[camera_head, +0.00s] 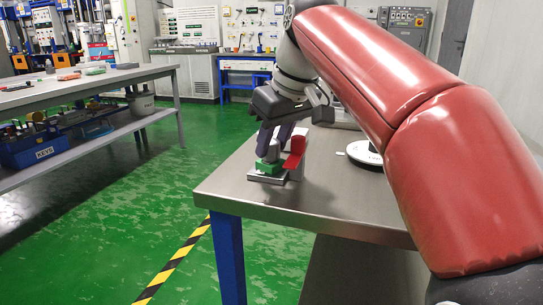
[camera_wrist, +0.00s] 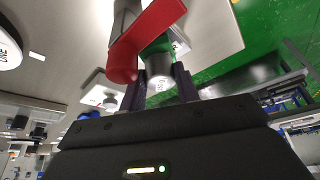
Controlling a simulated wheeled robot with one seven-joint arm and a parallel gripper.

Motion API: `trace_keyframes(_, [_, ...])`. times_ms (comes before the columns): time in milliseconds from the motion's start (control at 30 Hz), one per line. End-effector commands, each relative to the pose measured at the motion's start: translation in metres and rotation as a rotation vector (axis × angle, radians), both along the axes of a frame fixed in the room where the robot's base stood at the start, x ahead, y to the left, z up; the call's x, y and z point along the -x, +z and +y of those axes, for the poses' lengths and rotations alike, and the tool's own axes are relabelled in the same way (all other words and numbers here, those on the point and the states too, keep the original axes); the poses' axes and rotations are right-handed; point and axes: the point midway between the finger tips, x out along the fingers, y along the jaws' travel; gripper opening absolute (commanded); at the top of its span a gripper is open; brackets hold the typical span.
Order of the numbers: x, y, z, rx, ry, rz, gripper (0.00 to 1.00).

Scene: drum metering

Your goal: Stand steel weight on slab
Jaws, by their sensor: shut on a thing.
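My gripper (camera_head: 271,147) points down near the table's far left corner, its dark fingers shut on a grey cylinder, the steel weight (camera_head: 273,154). In the wrist view the weight (camera_wrist: 158,64) is between the fingers (camera_wrist: 161,76). In the head view it looks upright at a green block (camera_head: 267,167), which is above a flat grey slab (camera_head: 264,178). I cannot tell whether the weight touches what is below it. The fingers hide part of it.
A red part (camera_head: 296,148) stands close to the right of the gripper; it also shows in the wrist view (camera_wrist: 150,27). A white round dish (camera_head: 364,152) lies farther right on the steel table (camera_head: 335,195). The table's front is clear.

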Motion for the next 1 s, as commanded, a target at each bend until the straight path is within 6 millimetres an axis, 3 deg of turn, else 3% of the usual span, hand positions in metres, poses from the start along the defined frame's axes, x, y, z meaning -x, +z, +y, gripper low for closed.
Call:
trace_keyframes(400, [0.0, -0.006, 0.0, 0.0, 0.001, -0.002, 0.02])
trace_keyframes(433, [0.0, -0.005, 0.0, 0.0, 0.001, -0.002, 0.35])
trace_keyframes(567, [0.0, -0.005, 0.0, 0.0, 0.001, -0.002, 0.52])
trace_keyframes(867, [0.0, -0.003, 0.0, 0.0, 0.001, -0.001, 0.53])
trace_keyframes(1000, [0.003, 0.01, -0.003, -0.001, 0.0, -0.004, 0.53])
